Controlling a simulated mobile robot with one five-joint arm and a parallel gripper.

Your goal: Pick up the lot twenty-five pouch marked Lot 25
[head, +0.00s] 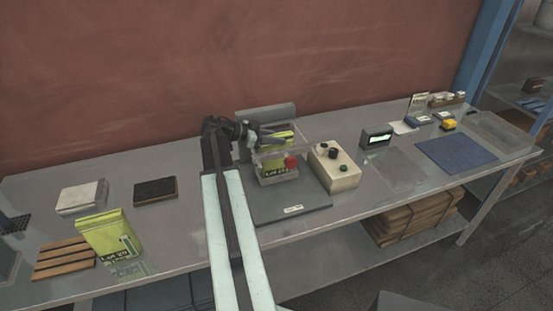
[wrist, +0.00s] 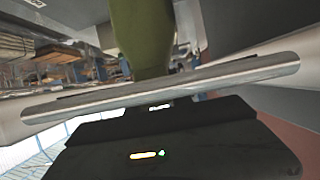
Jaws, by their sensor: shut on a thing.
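A yellow-green pouch (head: 280,139) stands inside or behind a clear box-like guard on the machine in the head view. Its lettering is partly hidden and too small to read surely. My gripper (head: 265,137) is at the pouch's upper part. In the wrist view an olive-green thing (wrist: 143,40), which appears to be this pouch, sits at the jaws, and my gripper is shut on it. A second yellow-green pouch (head: 108,234) stands at the left by a wooden slatted rack; its label looks like Lot 20 or Lot 29.
The clear guard (head: 262,160) with a red knob (head: 291,162) surrounds the held pouch closely, above a dark base plate (head: 290,207). A beige control box (head: 334,166) stands just right. A black tray (head: 155,191) and a pale block (head: 82,197) lie left. A blue mat (head: 456,153) is at right.

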